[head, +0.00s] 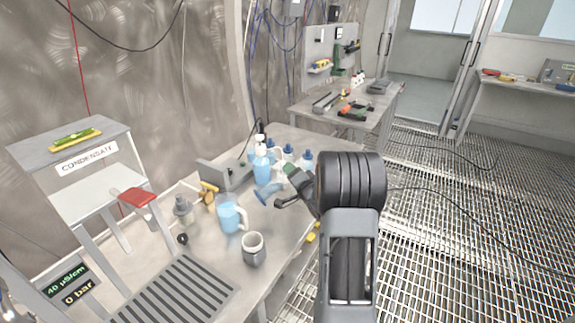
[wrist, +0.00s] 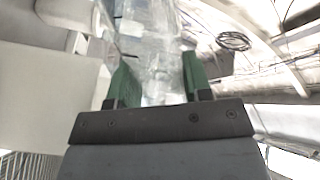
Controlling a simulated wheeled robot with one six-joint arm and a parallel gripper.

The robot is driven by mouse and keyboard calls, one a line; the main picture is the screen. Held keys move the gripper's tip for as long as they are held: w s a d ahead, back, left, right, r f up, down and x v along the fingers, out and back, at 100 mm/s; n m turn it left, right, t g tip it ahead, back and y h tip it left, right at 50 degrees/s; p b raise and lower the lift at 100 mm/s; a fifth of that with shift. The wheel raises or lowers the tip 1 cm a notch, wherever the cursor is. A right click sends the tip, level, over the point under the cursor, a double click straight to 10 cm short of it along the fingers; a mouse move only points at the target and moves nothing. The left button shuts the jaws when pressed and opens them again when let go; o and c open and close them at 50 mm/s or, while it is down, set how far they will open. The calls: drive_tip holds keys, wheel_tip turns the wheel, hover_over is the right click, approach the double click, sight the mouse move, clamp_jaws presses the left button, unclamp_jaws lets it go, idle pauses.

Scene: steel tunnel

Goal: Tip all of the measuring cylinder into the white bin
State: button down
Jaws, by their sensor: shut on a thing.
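My gripper (head: 287,184) is over the near bench in the head view. In the wrist view, its green-padded fingers (wrist: 158,76) are shut on a clear vessel, the measuring cylinder (wrist: 158,30), which extends ahead of the fingers. In the head view, a tilted light-blue piece just left of the gripper seems to be the cylinder (head: 266,194). Its mouth and fill level are not clear. I cannot single out a white bin with certainty. An open-topped grey-white pot (head: 254,250) stands at the bench's front, below and left of the gripper.
A blue-filled jug (head: 229,217) stands left of the gripper. A pump bottle (head: 261,160) and several blue-capped bottles (head: 307,158) stand behind it. A grey device (head: 222,175) and slatted drain (head: 172,292) are also on the bench. A tool bench (head: 350,108) is further back.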

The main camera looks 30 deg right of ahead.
drive_tip(key=shift+f+m+p, duration=0.25)
drive_tip(key=shift+m+p, duration=0.05)
drive_tip(key=shift+m, duration=0.8)
drive_tip(key=shift+d+f+m+p, duration=0.15)
drive_tip(key=shift+m+p, duration=0.3)
drive_tip(key=shift+m, duration=0.75)
drive_tip(key=shift+d+r+m+p, duration=0.15)
drive_tip(key=shift+m+p, duration=0.3)
drive_tip(key=shift+m, duration=0.15)
drive_tip(key=shift+d+r+m+p, duration=0.15)
drive_tip(key=shift+m+p, duration=0.25)
drive_tip(key=shift+m, duration=0.2)
drive_tip(key=shift+r+m, duration=0.15)
drive_tip(key=shift+m, duration=0.25)
